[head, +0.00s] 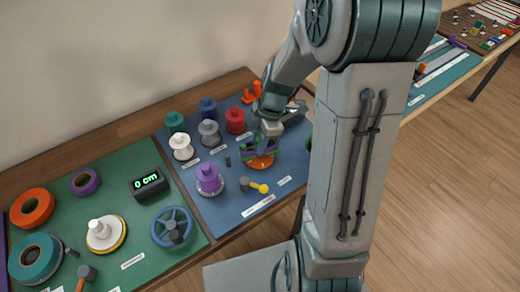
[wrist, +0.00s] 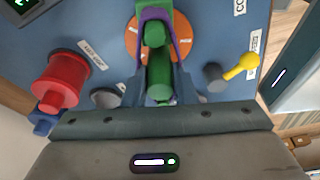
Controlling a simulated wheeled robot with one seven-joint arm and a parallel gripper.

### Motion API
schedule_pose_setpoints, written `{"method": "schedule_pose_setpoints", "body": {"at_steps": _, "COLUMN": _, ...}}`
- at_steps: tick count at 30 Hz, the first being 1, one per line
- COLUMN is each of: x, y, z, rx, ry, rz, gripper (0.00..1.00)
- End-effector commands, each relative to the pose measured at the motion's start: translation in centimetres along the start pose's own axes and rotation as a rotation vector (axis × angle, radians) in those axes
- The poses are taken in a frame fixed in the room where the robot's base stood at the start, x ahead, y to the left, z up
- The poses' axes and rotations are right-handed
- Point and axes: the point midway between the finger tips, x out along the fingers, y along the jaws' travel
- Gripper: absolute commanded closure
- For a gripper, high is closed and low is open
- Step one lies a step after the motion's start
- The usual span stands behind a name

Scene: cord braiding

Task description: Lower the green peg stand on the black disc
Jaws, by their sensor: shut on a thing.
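My gripper (wrist: 157,82) is shut on a green peg stand (wrist: 159,75), whose rounded body shows between the fingers in the wrist view. Purple parts lie along both sides of the green piece. It is over an orange disc (wrist: 132,42), which also shows under my gripper (head: 264,143) in the head view (head: 261,162). I cannot tell whether the peg stand touches the disc. No black disc can be clearly made out; my arm hides part of the blue mat.
On the blue mat (head: 225,205) stand a red spool (head: 235,121), a purple spool (head: 209,180), a white spool (head: 181,146) and other spools. A green mat (head: 130,185) with a display (head: 149,183) is at left.

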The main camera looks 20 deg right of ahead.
Motion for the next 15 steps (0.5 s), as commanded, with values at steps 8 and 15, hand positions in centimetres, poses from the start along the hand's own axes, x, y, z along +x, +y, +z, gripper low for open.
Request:
{"method": "schedule_pose_setpoints", "body": {"at_steps": 8, "x": -2.5, "y": 0.0, "z": -0.6, "rx": 0.001, "ry": -0.001, "rz": 0.002, "gripper": 1.0}}
{"method": "schedule_pose_setpoints", "body": {"at_steps": 15, "x": -4.4, "y": 0.1, "z": -1.1, "rx": 0.001, "ry": 0.0, "rz": 0.002, "gripper": 1.0}}
